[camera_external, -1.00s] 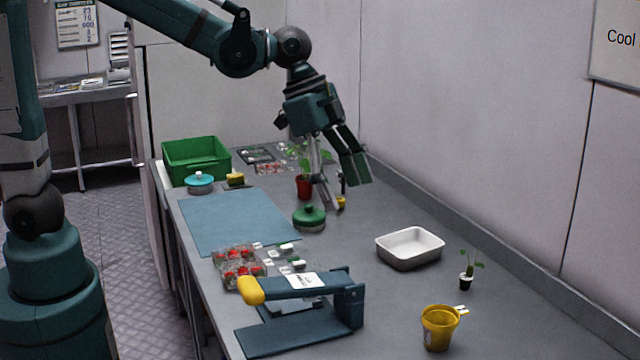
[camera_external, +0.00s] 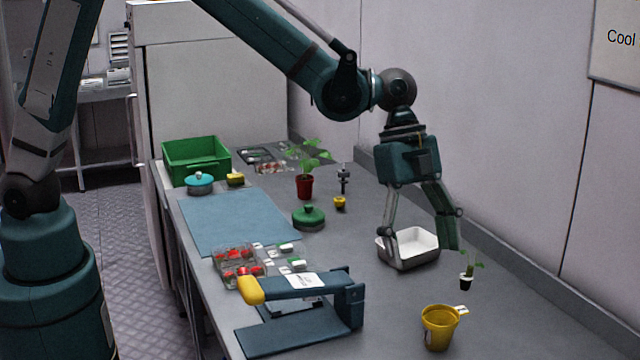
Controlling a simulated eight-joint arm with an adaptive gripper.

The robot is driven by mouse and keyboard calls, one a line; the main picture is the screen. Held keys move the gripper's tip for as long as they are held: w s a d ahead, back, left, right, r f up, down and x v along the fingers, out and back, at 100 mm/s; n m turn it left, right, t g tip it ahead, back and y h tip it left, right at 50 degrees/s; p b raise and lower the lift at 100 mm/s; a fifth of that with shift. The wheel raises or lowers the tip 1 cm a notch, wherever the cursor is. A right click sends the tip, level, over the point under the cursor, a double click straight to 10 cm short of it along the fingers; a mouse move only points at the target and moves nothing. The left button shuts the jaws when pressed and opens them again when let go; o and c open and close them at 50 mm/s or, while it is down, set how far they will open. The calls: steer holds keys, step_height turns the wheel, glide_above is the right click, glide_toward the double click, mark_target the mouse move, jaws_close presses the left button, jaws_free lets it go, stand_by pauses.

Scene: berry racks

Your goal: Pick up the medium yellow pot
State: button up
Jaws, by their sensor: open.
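A yellow pot (camera_external: 438,328) with a white tag at its rim stands upright near the front right of the bench. A much smaller yellow pot (camera_external: 339,203) stands further back, beside a small dark stand. My gripper (camera_external: 424,256) points down with its fingers spread wide and nothing between them. It hangs in front of the white tray, behind the larger yellow pot in the picture, and apart from it. The fingers partly cover the tray.
A white tray (camera_external: 416,242) and a small potted seedling (camera_external: 467,276) are close to my gripper. A blue sealer with yellow handle (camera_external: 300,310) stands left of the larger pot. A green-lidded pot (camera_external: 308,218), red pot (camera_external: 304,187) and green crate (camera_external: 196,166) are further back.

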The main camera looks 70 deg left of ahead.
steer(key=m+g+p, duration=0.1)
steer(key=m, duration=0.1)
glide_toward(448, 342)
steer(key=shift+a+v, duration=0.2)
steer(key=shift+v, duration=1.05)
steer(key=shift+f, duration=0.1)
steer(key=shift+x, duration=1.25)
steer(key=shift+x, duration=2.6)
steer(key=shift+w+a, duration=0.1)
steer(key=shift+w, duration=0.05)
steer(key=shift+c, duration=0.4)
steer(key=c, duration=0.8)
